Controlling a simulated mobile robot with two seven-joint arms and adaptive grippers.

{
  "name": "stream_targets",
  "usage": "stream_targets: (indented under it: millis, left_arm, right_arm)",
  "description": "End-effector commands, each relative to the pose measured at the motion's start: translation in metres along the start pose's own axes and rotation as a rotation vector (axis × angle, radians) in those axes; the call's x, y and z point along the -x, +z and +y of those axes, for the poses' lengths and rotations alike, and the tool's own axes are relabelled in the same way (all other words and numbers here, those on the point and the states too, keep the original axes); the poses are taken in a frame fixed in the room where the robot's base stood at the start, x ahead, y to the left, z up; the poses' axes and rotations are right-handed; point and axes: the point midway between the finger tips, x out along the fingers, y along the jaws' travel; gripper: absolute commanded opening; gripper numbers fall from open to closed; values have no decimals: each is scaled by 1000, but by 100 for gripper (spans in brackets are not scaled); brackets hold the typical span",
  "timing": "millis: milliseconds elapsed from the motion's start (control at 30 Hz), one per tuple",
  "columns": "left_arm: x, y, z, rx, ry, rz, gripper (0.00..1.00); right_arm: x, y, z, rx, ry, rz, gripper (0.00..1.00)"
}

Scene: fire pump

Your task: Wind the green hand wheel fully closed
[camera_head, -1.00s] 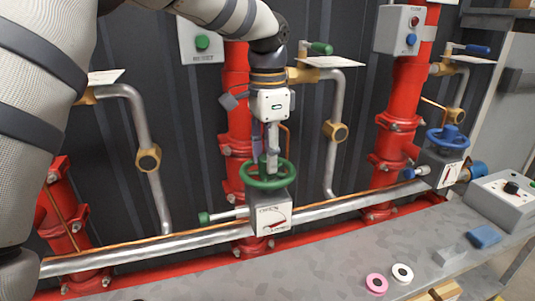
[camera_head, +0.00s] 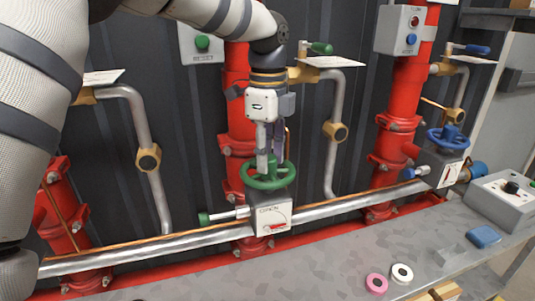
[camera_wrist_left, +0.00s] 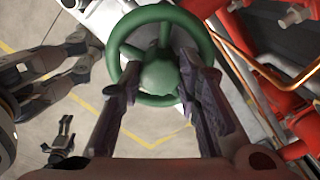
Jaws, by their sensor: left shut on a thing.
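The green hand wheel (camera_head: 268,183) lies flat on top of a white valve box (camera_head: 273,216) on the silver pipe. The box's front carries a dial with a red pointer, its lettering too small to read surely. My left gripper (camera_head: 266,172) comes down from above and is shut on the wheel's middle. In the left wrist view, the two fingers (camera_wrist_left: 166,88) straddle the green hub (camera_wrist_left: 160,76), inside the rim of the wheel (camera_wrist_left: 150,14). The finger contacts are partly hidden. I cannot make out my right gripper in either view.
A blue hand wheel (camera_head: 447,139) stands on another valve box to the right. Red vertical pipes (camera_head: 398,95) rise behind. The grey bench (camera_head: 330,262) in front holds a pink ring (camera_head: 376,283), a white ring (camera_head: 402,273), a blue block (camera_head: 484,236) and a control box (camera_head: 503,198).

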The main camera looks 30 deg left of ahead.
Motion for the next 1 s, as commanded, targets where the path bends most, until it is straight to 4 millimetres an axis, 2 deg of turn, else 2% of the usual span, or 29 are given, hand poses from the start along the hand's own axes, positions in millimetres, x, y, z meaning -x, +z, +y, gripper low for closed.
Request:
stream_targets:
  millis: [700,733,800,1000]
  left_arm:
    - [0,0,0,-69,1,0,3]
    - [0,0,0,-69,1,0,35]
    - [0,0,0,-68,1,0,50]
    - [0,0,0,-67,1,0,50]
  right_arm:
    - [0,0,0,0,0,0,100]
    - [0,0,0,0,0,0,100]
    - [0,0,0,0,0,0,100]
    - [0,0,0,0,0,0,100]
